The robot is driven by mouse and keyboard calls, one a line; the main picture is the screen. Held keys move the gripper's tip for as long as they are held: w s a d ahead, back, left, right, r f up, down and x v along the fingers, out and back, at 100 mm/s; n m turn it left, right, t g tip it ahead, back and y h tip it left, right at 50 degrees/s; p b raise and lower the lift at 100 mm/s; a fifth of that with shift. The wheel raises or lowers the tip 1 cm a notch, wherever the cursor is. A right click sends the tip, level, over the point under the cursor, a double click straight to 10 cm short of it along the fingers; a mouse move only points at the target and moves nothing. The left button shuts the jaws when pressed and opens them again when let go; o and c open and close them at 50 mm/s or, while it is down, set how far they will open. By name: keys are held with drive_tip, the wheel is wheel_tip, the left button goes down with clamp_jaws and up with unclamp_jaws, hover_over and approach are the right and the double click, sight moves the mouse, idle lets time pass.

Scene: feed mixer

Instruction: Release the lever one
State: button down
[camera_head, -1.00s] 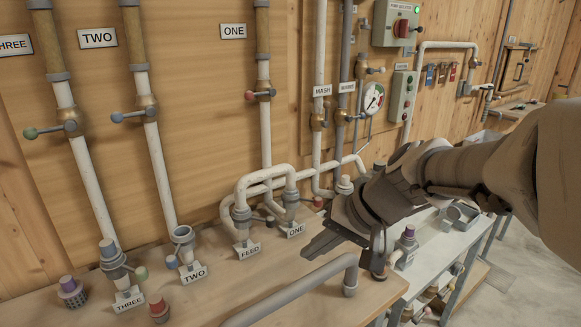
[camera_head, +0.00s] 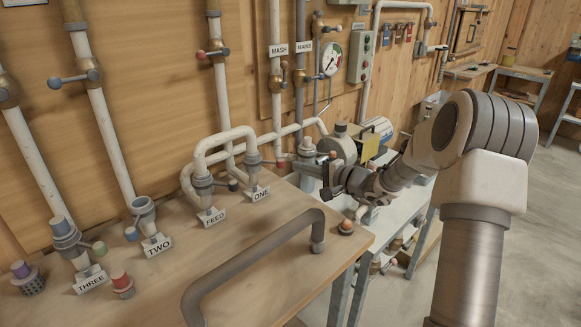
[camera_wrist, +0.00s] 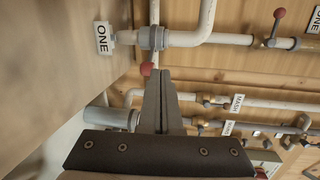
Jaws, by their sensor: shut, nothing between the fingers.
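The ONE coupling (camera_head: 253,172) stands on the bench beside its ONE label (camera_head: 261,193), with a white pipe seated in it. It also shows in the wrist view (camera_wrist: 152,38). A lever with a red ball end (camera_wrist: 146,68) sticks out from this coupling; it is small in the head view (camera_head: 281,163). My gripper (camera_wrist: 161,74) is shut and empty, with its fingertips just right of the red ball in the wrist view. I cannot tell whether they touch it. In the head view my gripper (camera_head: 326,180) is at the bench's right end, right of the coupling.
The FEED coupling (camera_head: 203,187) is linked to ONE by the bent pipe. TWO (camera_head: 146,215) and THREE (camera_head: 68,238) stand further left. A grey rail (camera_head: 250,253) runs along the front. A red-handled valve (camera_head: 212,54) sits on the wall pipe above.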

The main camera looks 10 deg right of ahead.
sight(272, 162)
drive_tip(key=w+d+f+m+t+h, duration=0.2)
drive_tip(key=w+d+f+m, duration=0.1)
drive_tip(key=d, duration=0.3)
drive_tip(key=shift+w+f+t, duration=0.25)
drive_tip(key=shift+f+t, duration=0.15)
drive_tip(key=shift+f, duration=0.35)
drive_tip(key=shift+d, duration=0.1)
drive_tip(key=w+a, duration=0.6)
drive_tip(key=a, duration=0.1)
drive_tip(key=shift+a, duration=0.25)
drive_tip(key=shift+s, duration=0.1)
